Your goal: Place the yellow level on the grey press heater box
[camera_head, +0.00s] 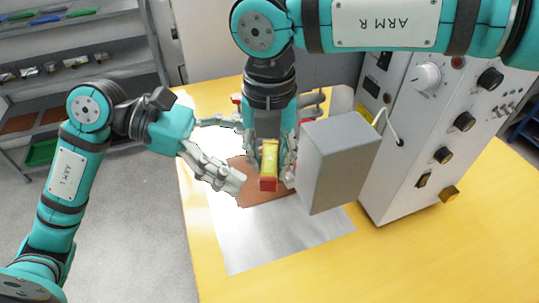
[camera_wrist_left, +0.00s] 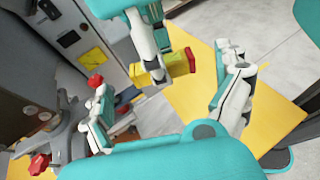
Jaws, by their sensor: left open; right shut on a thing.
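The yellow level (camera_head: 268,162) has a red end facing the camera and sits between the fingers of my right gripper (camera_head: 272,157), which is shut on it. The level also shows in the left wrist view (camera_wrist_left: 158,78). The grey press heater box (camera_head: 345,165) is just to the right of the level in the head view, in front of the control cabinet. I cannot tell the gap between level and box. My left gripper (camera_head: 232,150) is open and empty, left of the right gripper, with its fingers pointing towards it.
The yellow table (camera_head: 400,270) carries a shiny metal sheet (camera_head: 285,245) and a brown plate (camera_head: 262,195). A white control cabinet (camera_head: 430,130) with knobs stands on the right. Shelves (camera_head: 80,75) with trays stand at the back left. The table's front is clear.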

